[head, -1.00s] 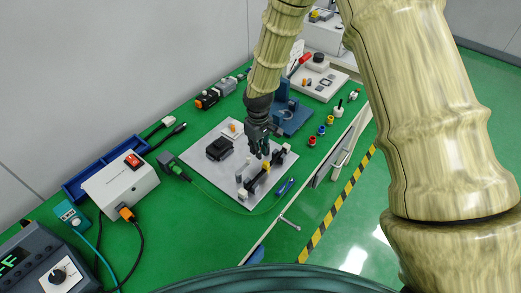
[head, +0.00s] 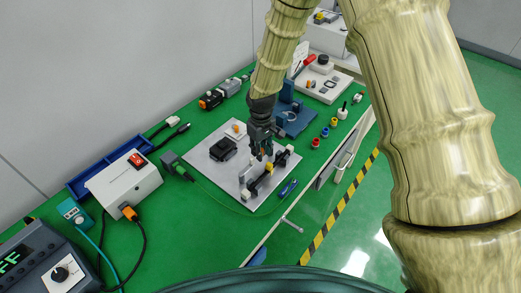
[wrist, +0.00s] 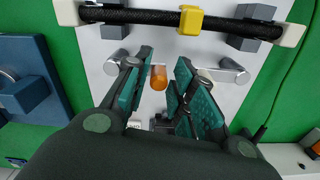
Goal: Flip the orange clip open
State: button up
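The orange clip (wrist: 158,78) shows in the wrist view as a small, rounded, translucent orange piece on the light plate (wrist: 100,75). It lies between and beyond my fingertips, with silver posts to either side. My gripper (wrist: 164,85) is open, with its teal finger pads apart and nothing visibly held between them. I cannot tell whether a pad touches the clip. In the head view my gripper (head: 262,152) points down over the plate (head: 228,185), and its fingers hide the spot beneath.
A black bar (wrist: 140,16) with a yellow clip (wrist: 190,19) spans the plate in front of the fingers. A black block (head: 223,149) and a small orange piece (head: 236,128) sit on the plate. A blue fixture (head: 293,122) stands behind; a blue pen (head: 288,187) lies at right.

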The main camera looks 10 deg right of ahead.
jog(key=shift+r, duration=0.1)
notch_tip(320, 180, up, 12)
dwell(0.5)
dwell(0.5)
